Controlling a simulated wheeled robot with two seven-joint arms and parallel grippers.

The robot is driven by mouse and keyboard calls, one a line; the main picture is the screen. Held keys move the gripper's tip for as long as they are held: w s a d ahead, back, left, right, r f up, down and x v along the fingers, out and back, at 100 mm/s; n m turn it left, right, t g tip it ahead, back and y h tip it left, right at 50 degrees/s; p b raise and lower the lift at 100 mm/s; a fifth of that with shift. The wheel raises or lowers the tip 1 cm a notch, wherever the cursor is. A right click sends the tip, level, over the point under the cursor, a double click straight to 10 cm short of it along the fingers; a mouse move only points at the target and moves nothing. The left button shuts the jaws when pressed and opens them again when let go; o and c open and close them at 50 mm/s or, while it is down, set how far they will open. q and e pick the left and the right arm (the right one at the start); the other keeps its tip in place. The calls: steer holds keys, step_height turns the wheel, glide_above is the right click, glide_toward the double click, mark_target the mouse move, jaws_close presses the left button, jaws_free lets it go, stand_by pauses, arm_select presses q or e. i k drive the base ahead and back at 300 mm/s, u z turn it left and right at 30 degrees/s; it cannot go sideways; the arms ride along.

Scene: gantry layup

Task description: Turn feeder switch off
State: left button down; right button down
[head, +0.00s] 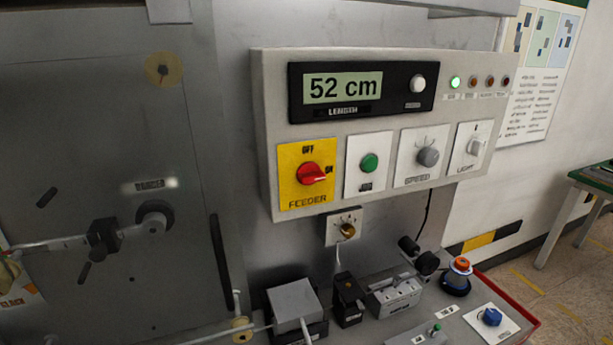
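The feeder switch (311,174) is a red rotary knob on a yellow plate (296,197) labelled FEEDER. OFF is printed above the knob and ON to its right. The knob's pointed end is turned to the right, towards ON. The plate is at the lower left of a light grey control panel (265,120). Neither of my grippers shows in the head view, and nothing touches the knob.
Beside the feeder switch are a green button (369,162), a speed knob (428,157) and a light switch (475,147). A display (343,88) reads 52 cm. Below are a brass knob (347,230), small boxes and an orange-topped button (460,265). Space before the panel is clear.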

mark_target(309, 172)
steer(key=u, duration=1.55)
steer(key=k, duration=1.45)
steer(key=z, duration=2.1)
